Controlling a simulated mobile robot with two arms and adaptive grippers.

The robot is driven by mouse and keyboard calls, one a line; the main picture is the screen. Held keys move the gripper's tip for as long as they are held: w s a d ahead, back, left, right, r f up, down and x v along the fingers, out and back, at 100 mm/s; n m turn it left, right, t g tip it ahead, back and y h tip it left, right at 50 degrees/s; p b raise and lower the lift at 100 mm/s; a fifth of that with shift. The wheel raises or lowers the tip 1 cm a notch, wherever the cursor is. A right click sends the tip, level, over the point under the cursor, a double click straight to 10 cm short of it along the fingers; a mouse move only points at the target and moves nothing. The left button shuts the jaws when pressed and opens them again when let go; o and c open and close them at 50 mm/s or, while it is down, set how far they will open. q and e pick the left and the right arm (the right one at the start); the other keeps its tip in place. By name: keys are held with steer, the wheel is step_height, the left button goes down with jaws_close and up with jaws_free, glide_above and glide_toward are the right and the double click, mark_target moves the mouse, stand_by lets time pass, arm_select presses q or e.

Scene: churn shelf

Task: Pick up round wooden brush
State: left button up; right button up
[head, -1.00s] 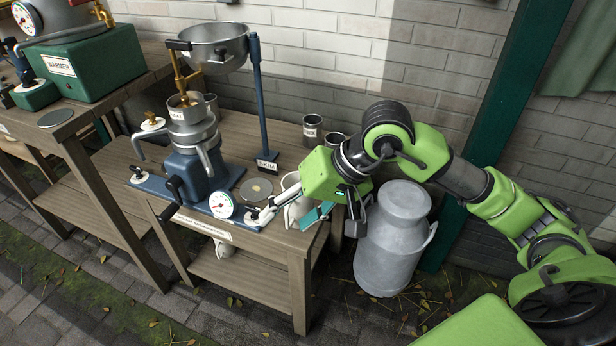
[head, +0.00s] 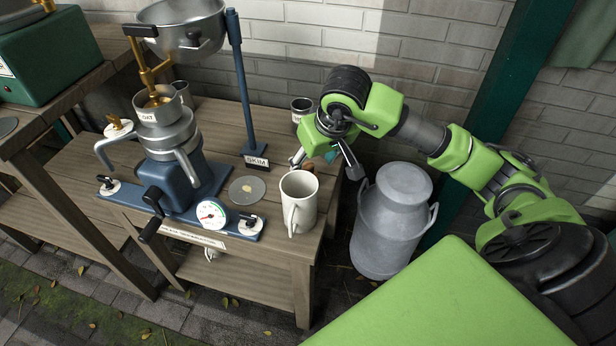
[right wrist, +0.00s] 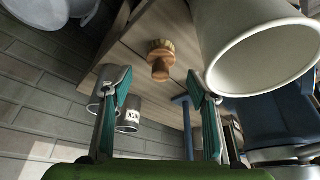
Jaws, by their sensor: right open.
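The round wooden brush (right wrist: 160,60) stands on the wooden bench in the right wrist view, with a turned handle and a pale bristled head. In the head view only a small brown part of it (head: 309,167) shows, behind the cream jug (head: 299,205). My right gripper (head: 325,165) is open and empty behind the jug. In the right wrist view its two fingers (right wrist: 158,84) are spread to either side of the brush's line, with the brush apart from them. My left gripper is out of view.
The jug stands close to the gripper and also fills the upper right of the right wrist view (right wrist: 225,50). Grey cups (head: 301,107) stand at the bench's back. The blue separator (head: 180,185) is left; a metal milk can (head: 388,225) stands right, on the floor.

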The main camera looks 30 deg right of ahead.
mark_target(310, 167)
steer(key=shift+b+x, duration=0.35)
steer(key=shift+x, duration=2.4)
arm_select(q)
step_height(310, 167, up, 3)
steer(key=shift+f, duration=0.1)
arm_select(e)
steer(key=shift+w+r, duration=0.15)
steer(key=c, duration=1.2)
